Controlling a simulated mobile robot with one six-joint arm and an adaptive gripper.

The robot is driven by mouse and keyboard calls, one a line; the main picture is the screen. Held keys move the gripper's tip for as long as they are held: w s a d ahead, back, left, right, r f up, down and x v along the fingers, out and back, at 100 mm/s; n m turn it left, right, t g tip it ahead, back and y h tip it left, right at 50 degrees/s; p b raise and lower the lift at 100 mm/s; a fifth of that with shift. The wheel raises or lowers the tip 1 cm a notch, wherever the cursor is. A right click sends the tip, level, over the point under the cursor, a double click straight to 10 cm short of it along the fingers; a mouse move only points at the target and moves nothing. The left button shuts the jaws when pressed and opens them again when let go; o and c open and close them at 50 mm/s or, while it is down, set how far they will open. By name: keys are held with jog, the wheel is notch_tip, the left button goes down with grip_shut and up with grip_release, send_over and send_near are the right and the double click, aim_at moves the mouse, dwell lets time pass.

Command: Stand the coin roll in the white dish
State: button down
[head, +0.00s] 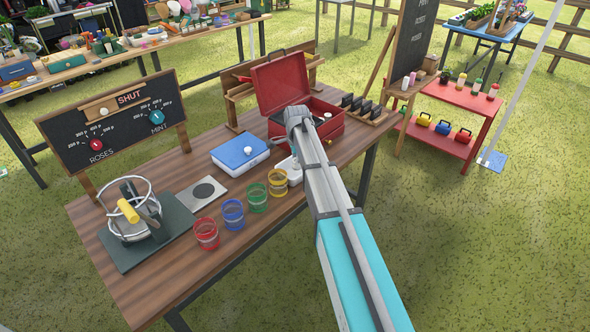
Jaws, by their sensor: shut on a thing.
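The white dish (293,178) is on the wooden table near its front edge, right of the yellow cup. My arm covers part of it. My gripper (298,146) is at the far end of my arm, above or near the dish. My own wrist and arm hide most of it, so the height of the fingers over the dish cannot be told. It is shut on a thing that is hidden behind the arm. I cannot make out the coin roll anywhere in this view.
A red, blue, green and yellow cup (278,183) line the front edge. Behind are a blue-lidded box (239,150) and an open red toolbox (284,85). A wire device (130,210) on a dark board and a chalkboard with dials (115,118) stand at left.

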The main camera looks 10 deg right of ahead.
jog(key=shift+w+f+b, duration=0.1)
jog(key=shift+f+b, duration=1.3)
jog(key=shift+f, duration=0.25)
jog(key=shift+f, duration=0.15)
jog(key=shift+c, duration=1.3)
grip_release()
notch_tip(320, 180, up, 12)
jog(key=p, duration=1.2)
jog(key=shift+r, duration=0.2)
jog(key=shift+s, duration=0.2)
